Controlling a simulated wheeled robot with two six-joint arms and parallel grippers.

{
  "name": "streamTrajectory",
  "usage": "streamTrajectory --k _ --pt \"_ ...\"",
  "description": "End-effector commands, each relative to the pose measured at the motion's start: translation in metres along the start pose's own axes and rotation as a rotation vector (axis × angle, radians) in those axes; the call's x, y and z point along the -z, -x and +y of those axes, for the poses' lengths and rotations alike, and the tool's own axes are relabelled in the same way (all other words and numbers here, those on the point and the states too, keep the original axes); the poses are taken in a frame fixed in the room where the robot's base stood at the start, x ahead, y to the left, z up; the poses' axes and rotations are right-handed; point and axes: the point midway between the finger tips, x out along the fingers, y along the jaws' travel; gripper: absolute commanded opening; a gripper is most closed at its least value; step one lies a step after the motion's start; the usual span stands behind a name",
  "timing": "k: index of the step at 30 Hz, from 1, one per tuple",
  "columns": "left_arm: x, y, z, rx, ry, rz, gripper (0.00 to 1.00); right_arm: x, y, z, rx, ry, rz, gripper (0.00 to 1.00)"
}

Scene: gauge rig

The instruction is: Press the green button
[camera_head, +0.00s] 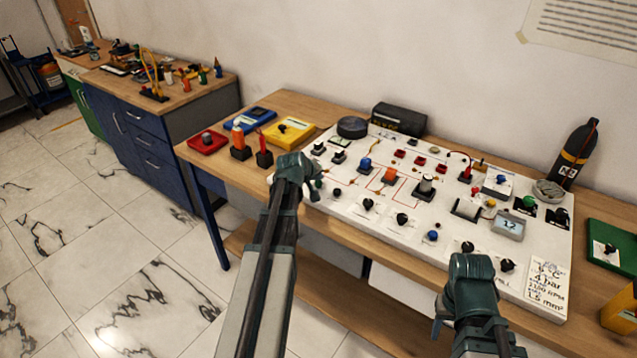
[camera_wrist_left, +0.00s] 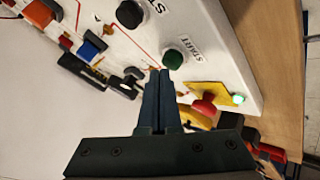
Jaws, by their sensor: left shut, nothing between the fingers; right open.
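The green button (camera_wrist_left: 173,59), a round dark-green cap beside a START label on the white panel, is in the left wrist view. My left gripper (camera_wrist_left: 160,75) is shut and empty, its fingertips just below the button in that picture. Whether they touch it I cannot tell. In the head view my left gripper (camera_head: 297,168) is over the panel's left end, and a bit of green (camera_head: 318,183) shows beside it. My right gripper (camera_head: 470,268) is open at the panel's front right edge; its fingers are mostly hidden.
The white panel (camera_head: 345,208) carries several knobs, switches and a small display (camera_head: 508,224). A red mushroom button (camera_wrist_left: 204,105) on yellow is close to my left fingers. A black bottle (camera_head: 575,150) stands behind the panel.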

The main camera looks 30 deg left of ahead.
Motion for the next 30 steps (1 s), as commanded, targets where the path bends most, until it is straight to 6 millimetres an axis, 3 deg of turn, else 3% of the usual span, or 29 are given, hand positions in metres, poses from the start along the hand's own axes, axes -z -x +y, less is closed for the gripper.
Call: streamTrajectory --k 30 --pt "-0.0051 -0.0069 -0.0049 0.000 0.000 -0.001 0.00 0.0006 -0.0097 -0.0009 0.000 0.000 0.000 0.50"
